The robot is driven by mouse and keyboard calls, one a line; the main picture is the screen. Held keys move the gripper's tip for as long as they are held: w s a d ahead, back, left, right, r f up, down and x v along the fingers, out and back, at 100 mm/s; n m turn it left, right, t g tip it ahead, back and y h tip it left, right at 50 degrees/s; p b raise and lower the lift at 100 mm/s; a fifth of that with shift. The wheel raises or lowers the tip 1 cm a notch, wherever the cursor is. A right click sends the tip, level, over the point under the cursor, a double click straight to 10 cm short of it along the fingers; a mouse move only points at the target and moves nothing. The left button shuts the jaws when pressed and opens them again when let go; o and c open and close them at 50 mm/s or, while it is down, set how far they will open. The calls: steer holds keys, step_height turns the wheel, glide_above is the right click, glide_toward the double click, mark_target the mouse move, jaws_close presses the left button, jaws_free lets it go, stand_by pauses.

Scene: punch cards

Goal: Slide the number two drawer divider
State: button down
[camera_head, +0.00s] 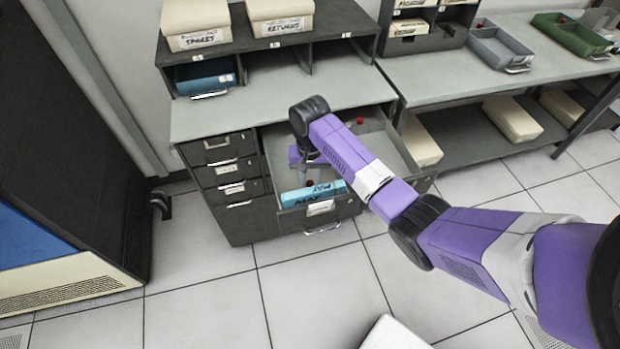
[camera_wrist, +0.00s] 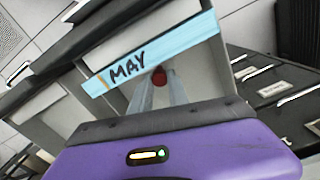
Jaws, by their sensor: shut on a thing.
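An open grey drawer (camera_head: 395,150) sticks out of the cabinet. A light blue piece marked MAY (camera_head: 322,192) stands at its front end; it also shows in the wrist view (camera_wrist: 185,50). My gripper (camera_wrist: 160,84) reaches down into the drawer just behind the MAY piece, with its fingers shut on a red knob (camera_wrist: 159,76). The knob also shows in the head view (camera_head: 309,183). The divider plate under the knob is mostly hidden by my fingers and the MAY piece. Another red spot (camera_head: 360,120) shows farther back in the drawer.
Several shut drawers (camera_head: 230,171) stand left of the open one. A worktop (camera_head: 270,105) lies above, with cubbies, a blue box (camera_head: 206,76) and white boxes marked SPARES (camera_head: 196,20) and RETURNS (camera_head: 281,15). Trays stand on the right bench.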

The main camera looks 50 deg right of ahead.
steer(key=shift+w+d, duration=0.1)
stand_by(0.7)
steer(key=shift+w+d+f+b, duration=0.1)
steer(key=shift+w+d+b, duration=0.15)
steer(key=shift+b, duration=0.15)
steer(key=w+d+b, duration=0.2)
steer(key=w, duration=0.1)
steer(key=w+d+b, duration=0.2)
steer(key=w, duration=0.1)
steer(key=w+d+b, duration=0.2)
steer(key=w+b, duration=0.1)
steer(key=w, duration=0.1)
steer(key=shift+d, duration=0.4)
steer(key=shift+w, duration=0.1)
steer(key=c, duration=1.3)
jaws_free()
steer(key=shift+o, duration=0.2)
